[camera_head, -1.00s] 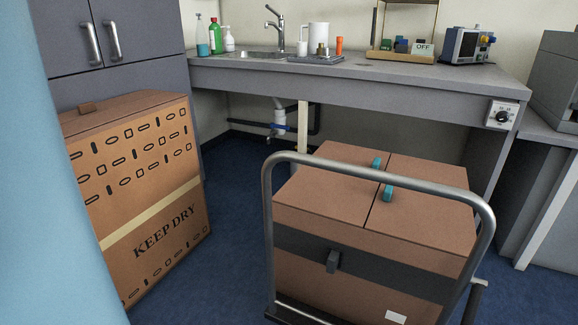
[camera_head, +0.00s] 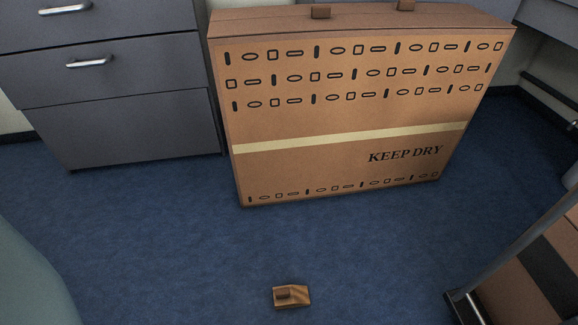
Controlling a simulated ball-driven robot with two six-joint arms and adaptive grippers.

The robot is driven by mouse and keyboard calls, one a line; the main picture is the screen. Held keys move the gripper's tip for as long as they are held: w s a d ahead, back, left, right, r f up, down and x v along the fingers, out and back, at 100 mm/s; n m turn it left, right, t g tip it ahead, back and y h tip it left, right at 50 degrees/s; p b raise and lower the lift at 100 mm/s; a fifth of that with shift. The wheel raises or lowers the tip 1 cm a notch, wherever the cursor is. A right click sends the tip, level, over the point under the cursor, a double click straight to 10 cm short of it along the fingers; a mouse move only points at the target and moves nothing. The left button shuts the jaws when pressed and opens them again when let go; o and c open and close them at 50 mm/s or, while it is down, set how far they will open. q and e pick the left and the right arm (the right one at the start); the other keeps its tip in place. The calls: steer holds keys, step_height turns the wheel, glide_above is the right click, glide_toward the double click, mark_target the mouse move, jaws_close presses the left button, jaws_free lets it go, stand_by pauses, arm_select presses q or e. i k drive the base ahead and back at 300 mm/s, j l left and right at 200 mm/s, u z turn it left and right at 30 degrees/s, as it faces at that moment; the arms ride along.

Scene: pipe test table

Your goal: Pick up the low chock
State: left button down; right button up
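The low chock (camera_head: 292,297) is a small brown wooden block with a raised part on its left. It lies on the blue carpet near the bottom middle of the head view, in front of the large box and apart from it. Neither of my grippers is in view.
A large cardboard box (camera_head: 345,120) marked KEEP DRY stands upright behind the chock. Grey drawers (camera_head: 110,80) are at the back left. A metal-framed trolley (camera_head: 530,250) with a brown load stands at the right. The carpet (camera_head: 180,240) around the chock is clear.

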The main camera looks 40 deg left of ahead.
mark_target(290, 296)
steer(key=k+j+u, duration=0.2)
steer(key=u, duration=0.2)
steer(key=k+j+u, duration=0.35)
steer(key=i+j+u, duration=0.15)
steer(key=i+u, duration=0.2)
